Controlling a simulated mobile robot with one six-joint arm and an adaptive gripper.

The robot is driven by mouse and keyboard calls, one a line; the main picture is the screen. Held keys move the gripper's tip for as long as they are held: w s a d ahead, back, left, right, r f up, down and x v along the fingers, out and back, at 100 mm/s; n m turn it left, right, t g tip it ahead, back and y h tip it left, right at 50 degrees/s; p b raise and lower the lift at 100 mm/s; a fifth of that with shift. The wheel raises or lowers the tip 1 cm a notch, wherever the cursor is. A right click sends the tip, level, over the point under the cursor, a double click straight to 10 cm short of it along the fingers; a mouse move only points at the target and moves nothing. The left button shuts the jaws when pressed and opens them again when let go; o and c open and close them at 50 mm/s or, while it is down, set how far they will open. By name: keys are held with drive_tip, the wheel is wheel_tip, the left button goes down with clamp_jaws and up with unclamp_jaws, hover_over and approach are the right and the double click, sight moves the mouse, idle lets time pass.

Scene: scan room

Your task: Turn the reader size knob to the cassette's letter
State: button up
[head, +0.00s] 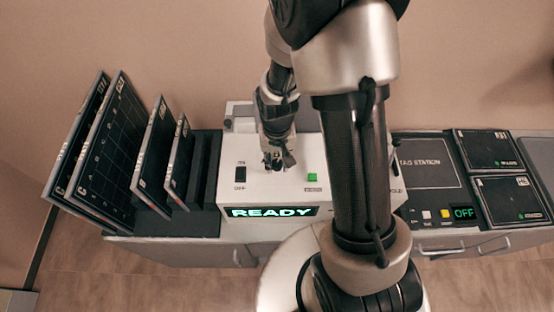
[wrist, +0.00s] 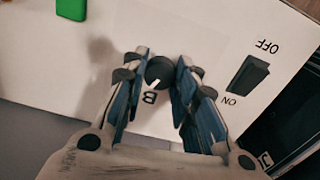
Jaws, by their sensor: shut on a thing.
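The reader is a white box (head: 230,192) in the middle of the bench, its display (head: 272,211) lit "READY". My gripper (head: 277,161) reaches down onto its top. In the wrist view my gripper (wrist: 160,74) is shut on the dark round size knob (wrist: 160,70), one finger on each side. The knob's white mark points toward a printed "B" (wrist: 149,98), which appears upside down. Other letters around the knob are hidden by the fingers or not visible. In the head view the knob is hidden by the gripper. No cassette shows in the reader.
A dark rack (head: 206,165) at left holds several upright cassettes, including a large one marked C (head: 110,150). A black rocker switch (head: 241,175) and green button (head: 312,177) flank the gripper. At right are the tag station (head: 430,165), showing OFF, and flat panels marked A (head: 510,200).

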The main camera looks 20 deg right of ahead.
sight(277, 163)
drive_tip(key=shift+n, duration=2)
drive_tip(key=o, duration=1.1)
drive_tip(key=shift+r, duration=0.1)
wheel_tip(277, 163, up, 12)
drive_tip(key=shift+f, duration=0.1)
